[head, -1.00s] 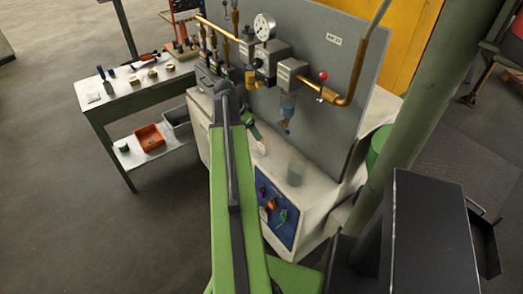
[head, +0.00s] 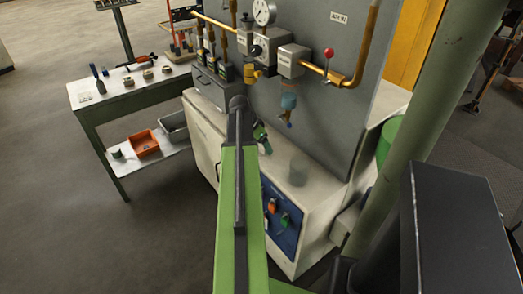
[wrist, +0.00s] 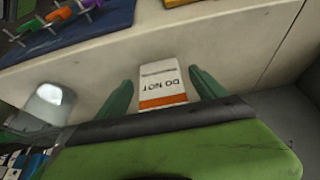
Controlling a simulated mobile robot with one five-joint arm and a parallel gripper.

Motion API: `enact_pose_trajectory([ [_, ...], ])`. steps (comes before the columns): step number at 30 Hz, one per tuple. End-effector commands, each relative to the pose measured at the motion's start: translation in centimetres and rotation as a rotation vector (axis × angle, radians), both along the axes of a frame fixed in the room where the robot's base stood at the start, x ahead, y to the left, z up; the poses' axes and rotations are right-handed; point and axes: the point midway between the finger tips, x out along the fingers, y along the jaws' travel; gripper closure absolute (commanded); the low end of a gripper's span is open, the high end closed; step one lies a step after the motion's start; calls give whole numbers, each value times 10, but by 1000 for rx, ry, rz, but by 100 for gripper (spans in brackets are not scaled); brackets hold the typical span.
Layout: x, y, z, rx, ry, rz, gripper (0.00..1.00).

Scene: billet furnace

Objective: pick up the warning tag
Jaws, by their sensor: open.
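The warning tag (wrist: 163,84) is a white card with an orange band and the words "DO NOT". It shows in the wrist view, lying on or just above the pale cabinet top. My gripper (wrist: 160,80) is open, with one green finger on each side of the tag. Gaps show between the fingers and the tag's edges, and its near end meets the dark gripper body in the picture. In the head view my gripper (head: 262,136) is mostly behind my arm, over the cabinet, and I cannot make out the tag there.
A clear cup (head: 298,170) stands on the cabinet top, right of my gripper. A blue panel (head: 284,238) with coloured items is on the cabinet front. Brass pipes (head: 312,68) and a grey back panel (head: 335,110) stand behind. A side table (head: 135,97) is at left.

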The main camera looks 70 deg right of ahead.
Motion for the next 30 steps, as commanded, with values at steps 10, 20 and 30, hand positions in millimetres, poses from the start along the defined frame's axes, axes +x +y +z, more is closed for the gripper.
enact_pose_trajectory([
  [10, 0, 0, 2, 0, 0, 0, 44],
  [20, 1, 0, 2, 0, 0, 1, 84],
  [30, 1, 0, 11, 0, 0, 1, 91],
])
